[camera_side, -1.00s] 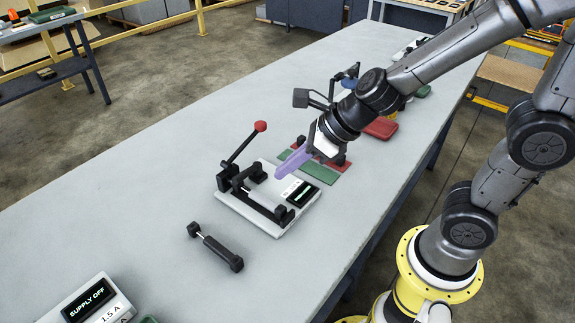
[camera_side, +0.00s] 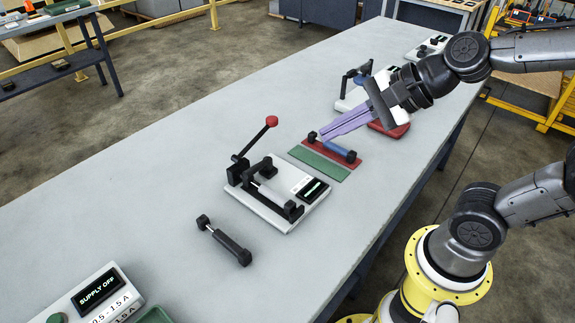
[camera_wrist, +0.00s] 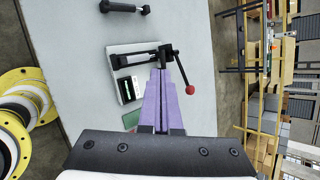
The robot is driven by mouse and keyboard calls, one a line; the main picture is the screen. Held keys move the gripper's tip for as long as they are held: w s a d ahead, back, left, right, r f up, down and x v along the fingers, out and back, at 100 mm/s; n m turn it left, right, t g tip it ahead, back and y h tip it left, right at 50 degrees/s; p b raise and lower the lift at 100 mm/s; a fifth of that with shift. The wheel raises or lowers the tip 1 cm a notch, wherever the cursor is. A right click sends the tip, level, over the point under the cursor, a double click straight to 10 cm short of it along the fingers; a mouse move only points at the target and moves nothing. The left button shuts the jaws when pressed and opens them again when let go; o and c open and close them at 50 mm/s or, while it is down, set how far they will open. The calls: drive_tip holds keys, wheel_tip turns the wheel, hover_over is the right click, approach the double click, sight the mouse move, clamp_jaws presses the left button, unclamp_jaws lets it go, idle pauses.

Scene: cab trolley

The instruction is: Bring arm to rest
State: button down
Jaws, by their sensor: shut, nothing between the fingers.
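My gripper (camera_side: 330,132) has purple fingers that are shut with nothing between them. In the side view it is raised over the right part of the bench, in front of a blue and black cylinder part (camera_side: 338,149) on a red mat; whether they touch I cannot tell, but the fingers appear above it. The purple fingers (camera_wrist: 163,75) also show in the wrist view, pointing toward the test fixture. The fixture (camera_side: 280,195), with a red-knobbed lever (camera_side: 254,138) and a small display, stands left of the gripper. In the wrist view the fixture (camera_wrist: 122,55) lies beyond the fingertips.
A green mat (camera_side: 320,163) lies beside the red mat (camera_side: 350,163). A loose black cylinder part (camera_side: 224,241) lies left of the fixture. A supply box (camera_side: 95,297) reading SUPPLY OFF stands at the front left. Another device (camera_side: 352,100) and a red tray (camera_side: 392,131) stand behind the gripper.

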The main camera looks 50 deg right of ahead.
drive_tip(key=s+d+f+n+g+h, duration=0.1)
drive_tip(key=s+d+n+h, duration=0.1)
drive_tip(key=s+n, duration=0.3)
drive_tip(key=s+d+f+n+g+h, duration=0.1)
drive_tip(key=s+d+n, duration=0.3)
drive_tip(key=n, duration=1)
drive_tip(key=shift+s+d+n+g+h, duration=0.35)
drive_tip(key=shift+d+g+h, duration=0.15)
drive_tip(key=shift+d, duration=0.2)
drive_tip(key=shift+f, duration=0.1)
